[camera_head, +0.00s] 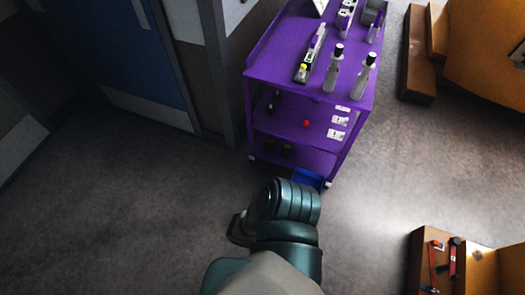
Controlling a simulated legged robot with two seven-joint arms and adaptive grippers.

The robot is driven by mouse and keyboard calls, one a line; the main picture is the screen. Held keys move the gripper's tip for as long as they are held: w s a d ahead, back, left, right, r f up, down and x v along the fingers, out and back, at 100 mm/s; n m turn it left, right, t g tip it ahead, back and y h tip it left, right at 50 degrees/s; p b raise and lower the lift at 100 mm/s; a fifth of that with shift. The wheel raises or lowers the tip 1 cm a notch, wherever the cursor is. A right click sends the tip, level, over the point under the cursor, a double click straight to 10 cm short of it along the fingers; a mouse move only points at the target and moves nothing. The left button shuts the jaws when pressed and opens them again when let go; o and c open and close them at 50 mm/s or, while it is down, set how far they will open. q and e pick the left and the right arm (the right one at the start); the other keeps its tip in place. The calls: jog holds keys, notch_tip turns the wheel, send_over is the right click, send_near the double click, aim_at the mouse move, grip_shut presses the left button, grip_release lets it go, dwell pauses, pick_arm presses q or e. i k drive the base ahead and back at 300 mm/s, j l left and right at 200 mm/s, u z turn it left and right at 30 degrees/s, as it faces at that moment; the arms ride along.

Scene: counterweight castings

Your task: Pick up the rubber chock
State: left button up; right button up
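I cannot make out a rubber chock for certain. A dark object (273,101) sits at the left of the middle shelf of the purple cart (262,72). Dark shapes (275,148) on the cart's bottom shelf are too shadowed to name. A teal arm of mine reaches up from the bottom edge, in front of the cart. I cannot tell which arm it is. No gripper fingers show clearly in view.
The cart's top holds two spray bottles (333,70) (362,75) and a long level-like tool (312,53). A blue bin (308,178) is at its base. Wooden furniture (422,60) stands right; a brown box with tools (430,270) is lower right. Grey floor (130,200) is clear left.

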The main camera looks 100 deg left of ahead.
aim_at(287, 149)
jog(key=u, duration=2.85)
